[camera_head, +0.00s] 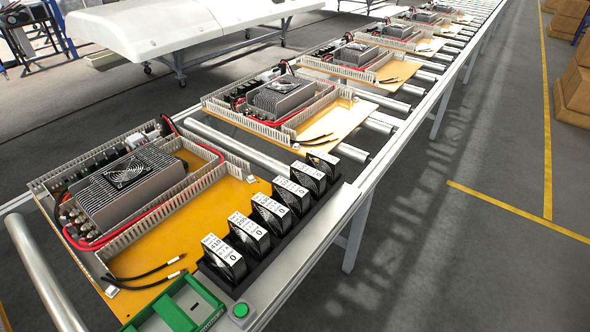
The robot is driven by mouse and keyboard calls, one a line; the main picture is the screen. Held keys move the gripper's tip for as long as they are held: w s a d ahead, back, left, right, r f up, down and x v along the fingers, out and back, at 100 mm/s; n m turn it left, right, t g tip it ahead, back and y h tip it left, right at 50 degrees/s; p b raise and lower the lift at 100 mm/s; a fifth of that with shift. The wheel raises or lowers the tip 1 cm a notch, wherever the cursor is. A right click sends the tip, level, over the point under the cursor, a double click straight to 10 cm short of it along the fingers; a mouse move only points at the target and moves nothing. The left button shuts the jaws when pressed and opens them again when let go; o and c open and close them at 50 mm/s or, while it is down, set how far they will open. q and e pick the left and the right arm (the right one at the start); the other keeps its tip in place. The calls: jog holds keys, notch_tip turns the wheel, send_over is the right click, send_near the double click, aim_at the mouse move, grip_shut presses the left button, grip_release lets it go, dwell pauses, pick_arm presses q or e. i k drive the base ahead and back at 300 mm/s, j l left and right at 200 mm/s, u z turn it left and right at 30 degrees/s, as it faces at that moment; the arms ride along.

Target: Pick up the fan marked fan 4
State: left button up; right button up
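A row of several black fans stands in a black rack (238,287) along the right edge of the nearest orange panel. Each fan has a white label on top with small printing. The nearest fan (222,266) is at the front of the row, and the farthest fan (323,162) is at the back. The label printing is too small to read surely, so I cannot tell which one is fan 4. Neither of my grippers shows in the head view.
The nearest orange panel (175,250) carries grey slotted duct, a finned unit (130,182) and loose black cables. A green tray (175,308) and a green button (241,310) are in front. More panels line the roller conveyor behind.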

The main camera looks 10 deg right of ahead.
aim_at(296, 198)
jog(key=k+l, duration=0.25)
jog(key=i+l+z, duration=0.15)
jog(key=i+l, duration=1.15)
